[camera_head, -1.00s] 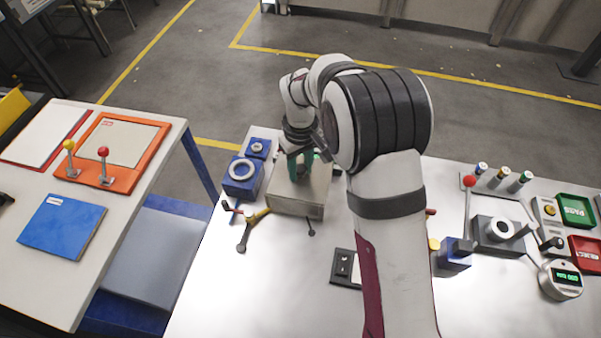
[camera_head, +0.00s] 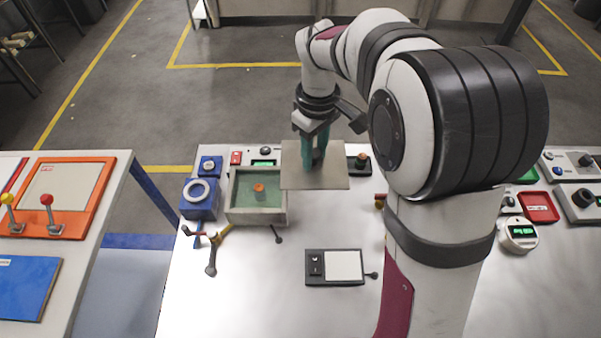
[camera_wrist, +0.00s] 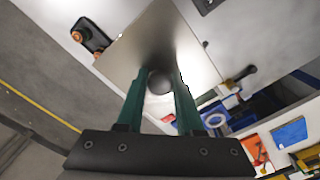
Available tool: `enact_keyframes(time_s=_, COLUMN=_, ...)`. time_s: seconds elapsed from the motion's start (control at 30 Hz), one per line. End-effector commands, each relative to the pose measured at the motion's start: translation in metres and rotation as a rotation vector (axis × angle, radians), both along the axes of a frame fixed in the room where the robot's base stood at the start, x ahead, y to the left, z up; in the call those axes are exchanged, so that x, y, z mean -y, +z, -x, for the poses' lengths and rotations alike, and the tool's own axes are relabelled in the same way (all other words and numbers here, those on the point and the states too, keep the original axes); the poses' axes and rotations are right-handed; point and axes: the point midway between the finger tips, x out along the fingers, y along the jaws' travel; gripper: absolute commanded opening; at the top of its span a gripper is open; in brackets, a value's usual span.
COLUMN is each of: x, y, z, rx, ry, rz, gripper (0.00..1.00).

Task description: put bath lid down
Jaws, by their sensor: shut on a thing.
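My gripper (camera_head: 316,158) is shut on the bath lid (camera_head: 325,178), a flat grey square plate. In the wrist view the green fingers (camera_wrist: 160,88) close on a dark round knob (camera_wrist: 160,82) in the middle of the lid (camera_wrist: 150,45). The lid is held to the right of the bath (camera_head: 256,217); whether it touches the bench cannot be told. The bath is an open beige box with green liquid, and an orange-topped object (camera_head: 259,190) is in it.
Blue blocks, one with a white ring (camera_head: 199,194), stand left of the bath. A black device with an orange part (camera_head: 361,162) stands beside the lid.

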Motion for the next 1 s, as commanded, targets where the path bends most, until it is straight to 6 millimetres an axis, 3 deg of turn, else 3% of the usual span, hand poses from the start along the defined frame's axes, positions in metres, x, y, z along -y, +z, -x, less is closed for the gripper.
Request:
enact_keyframes(time_s=0.17, x=0.064, y=-0.021, z=0.02, rx=-0.005, ry=-0.006, rz=0.002, gripper=0.0)
enact_keyframes(time_s=0.3, x=0.118, y=-0.042, z=0.051, rx=-0.005, ry=-0.009, rz=-0.001, gripper=0.0)
enact_keyframes(time_s=0.4, x=0.145, y=-0.054, z=0.074, rx=-0.003, ry=-0.007, rz=-0.001, gripper=0.0)
enact_keyframes(time_s=0.5, x=0.156, y=-0.061, z=0.086, rx=-0.001, ry=-0.003, rz=-0.001, gripper=0.0)
enact_keyframes(time_s=0.57, x=0.151, y=-0.068, z=0.086, rx=-0.001, ry=0.002, rz=-0.001, gripper=0.0)
enact_keyframes(time_s=0.83, x=0.08, y=-0.116, z=0.048, rx=-0.002, ry=0.005, rz=-0.001, gripper=0.0)
enact_keyframes(time_s=1.0, x=0.059, y=-0.132, z=0.035, rx=-0.001, ry=0.001, rz=-0.001, gripper=0.0)
